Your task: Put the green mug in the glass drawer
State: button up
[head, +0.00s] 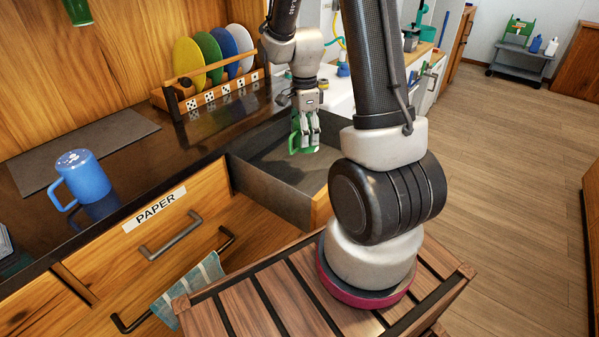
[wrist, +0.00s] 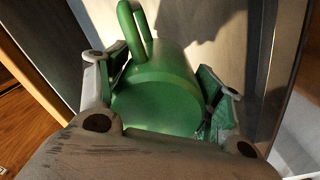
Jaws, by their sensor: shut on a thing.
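The green mug (head: 296,141) is held in my gripper (head: 308,140), over an open drawer (head: 245,180) with a grey inside. In the wrist view the green mug (wrist: 160,95) fills the space between the two fingers of my gripper (wrist: 165,95), with its handle toward the top left. The gripper is shut on the mug's body. The drawer's bottom shows bare and grey below it. I cannot tell how far the mug is above the drawer bottom. The drawer's label is not visible.
A blue mug (head: 84,180) stands on the dark counter at left. A rack (head: 210,90) with several coloured plates stands behind. A drawer labelled PAPER (head: 155,210) is closed, and a towel (head: 188,290) hangs from a handle below it.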

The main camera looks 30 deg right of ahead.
send_over(304, 177)
notch_tip(304, 177, down, 12)
jog(key=shift+w, duration=0.1)
dwell(0.3)
jog(key=shift+f, duration=0.15)
jog(key=o, duration=1.2)
jog(key=shift+o, duration=0.2)
